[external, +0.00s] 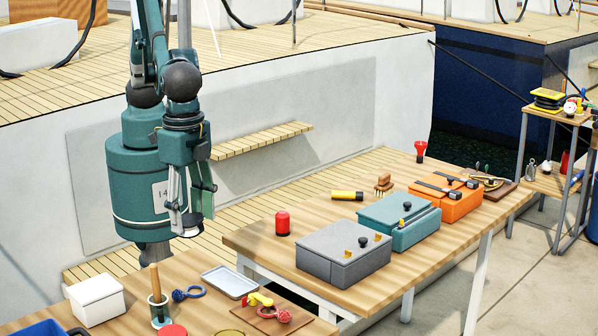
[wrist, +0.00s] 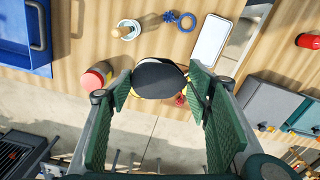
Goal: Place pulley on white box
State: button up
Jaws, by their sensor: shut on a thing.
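The white box (external: 97,298) stands on the near wooden table, at the lower left of the external view. I do not make it out in the wrist view. My gripper (external: 187,229) is raised above the table, to the right of the box and well apart from it. In the wrist view, my gripper (wrist: 160,82) is shut on a round black disc with a pale edge, which I take to be the pulley (wrist: 158,76). In the external view the held thing is small and hard to make out between the fingers.
A holder with an upright wooden handle (external: 155,285) stands right of the box. A blue ring tool (external: 188,294), silver tray (external: 229,282) and red-lidded jar (wrist: 97,77) are nearby. A blue bin (wrist: 38,69) is at the table's left. Toolboxes (external: 343,262) fill the other table.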

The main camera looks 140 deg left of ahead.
jog(key=s+d+m, duration=0.1)
jog(key=s+d, duration=0.6)
jog(key=d, duration=0.3)
jog(key=m, duration=0.2)
send_over(94, 287)
jog(key=shift+f+p, duration=0.35)
jog(key=shift+f, duration=2.2)
jog(key=shift+f, duration=0.15)
jog(key=shift+f, duration=2.95)
jog(key=shift+f, duration=1.9)
jog(key=shift+f, duration=0.15)
